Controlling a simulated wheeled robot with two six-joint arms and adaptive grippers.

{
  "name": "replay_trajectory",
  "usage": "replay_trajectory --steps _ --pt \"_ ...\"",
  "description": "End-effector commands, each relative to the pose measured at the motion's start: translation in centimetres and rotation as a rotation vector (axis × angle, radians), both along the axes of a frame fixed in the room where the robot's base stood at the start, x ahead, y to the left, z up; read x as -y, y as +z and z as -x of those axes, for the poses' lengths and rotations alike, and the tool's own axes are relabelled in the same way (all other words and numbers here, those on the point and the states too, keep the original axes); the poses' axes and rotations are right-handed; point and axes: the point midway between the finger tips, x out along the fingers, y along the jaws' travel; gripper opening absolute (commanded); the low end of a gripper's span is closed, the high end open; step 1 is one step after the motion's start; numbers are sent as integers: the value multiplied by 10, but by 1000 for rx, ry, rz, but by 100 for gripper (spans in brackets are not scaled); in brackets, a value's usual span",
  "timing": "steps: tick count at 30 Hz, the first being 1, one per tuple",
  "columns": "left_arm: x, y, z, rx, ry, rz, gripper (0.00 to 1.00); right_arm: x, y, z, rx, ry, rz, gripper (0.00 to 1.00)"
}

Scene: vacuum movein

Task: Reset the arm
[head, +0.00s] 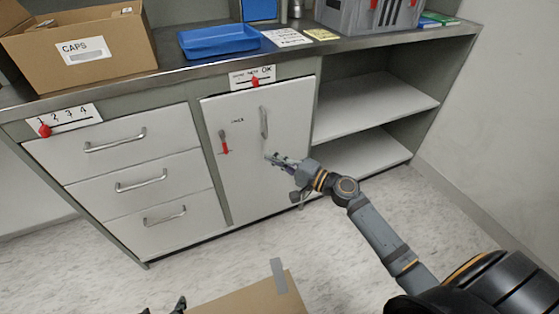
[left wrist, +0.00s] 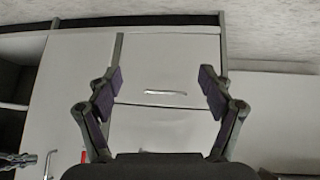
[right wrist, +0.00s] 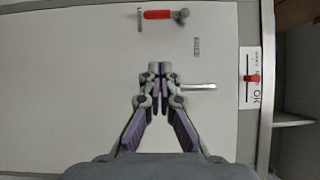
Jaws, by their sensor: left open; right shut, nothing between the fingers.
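My right arm (head: 380,232) reaches in from the lower right in the head view. Its gripper (head: 271,157) is in front of the white cabinet door (head: 240,180), a little below the door's metal handle (head: 264,122). In the right wrist view the right gripper (right wrist: 157,72) is shut and empty, its fingertips beside the handle (right wrist: 198,87); contact cannot be told. My left gripper (head: 163,307) shows only as fingertips at the bottom edge of the head view. In the left wrist view the left gripper (left wrist: 160,85) is open and empty, facing drawer fronts.
A cardboard box (head: 268,298) stands low in front. The counter bears a CAPS box (head: 125,40), a blue tray (head: 215,41) and a grey crate (head: 355,15). White drawers (head: 130,160) are left of the door, open shelves (head: 375,105) right.

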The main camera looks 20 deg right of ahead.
Motion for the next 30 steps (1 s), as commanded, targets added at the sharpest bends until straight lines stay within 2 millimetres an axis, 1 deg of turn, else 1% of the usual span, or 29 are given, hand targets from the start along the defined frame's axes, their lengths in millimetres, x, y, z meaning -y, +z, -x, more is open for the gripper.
replay_trajectory --steps 1,3,6,20,22,23,26,29,30 --pt "0 3 -6 25 2 -1 81 3 -1 5 -1 2 3 0" --pt "-1 8 -11 48 4 -3 81 6 -1 9 0 1 1 0" --pt "-1 11 -15 68 5 -4 81 8 0 12 -1 1 1 0" --pt "-1 12 -15 72 5 -3 81 8 0 12 0 1 0 0" --pt "-1 12 -15 72 5 -3 81 7 -2 14 0 3 10 0" --pt "-1 12 -15 72 5 -3 81 4 -5 16 1 5 27 0" --pt "-1 12 -15 72 5 -3 81 -13 -30 35 10 27 156 0" --pt "-1 12 -15 72 5 -3 81 -36 -72 69 25 60 398 0" --pt "-1 12 -15 72 5 -3 81 -43 -89 84 28 76 509 0"
